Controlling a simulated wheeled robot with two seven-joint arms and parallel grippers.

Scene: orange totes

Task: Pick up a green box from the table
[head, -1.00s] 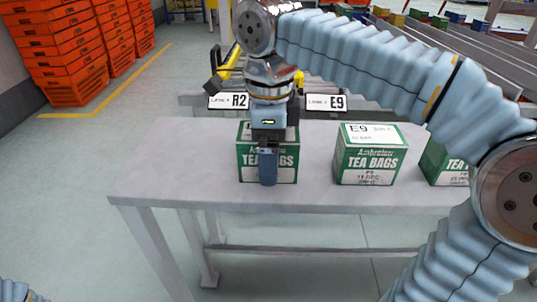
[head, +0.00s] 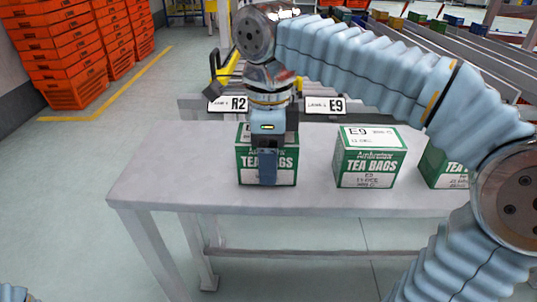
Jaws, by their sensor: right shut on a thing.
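Three green and white tea bag boxes are in a row on the grey table (head: 150,180). The left green box (head: 285,165) is under my right gripper (head: 268,168), which points down and is shut on it. One finger shows against the box's front face; the other finger is hidden. I cannot tell whether this box is clear of the tabletop. The middle green box (head: 368,158) stands upright, apart to the right. The right green box (head: 440,168) is partly hidden by my right arm. Only a bit of my left arm shows at the bottom left corner; its gripper is out of view.
Stacks of orange totes (head: 60,50) stand on the floor at the back left. The left part of the tabletop is bare.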

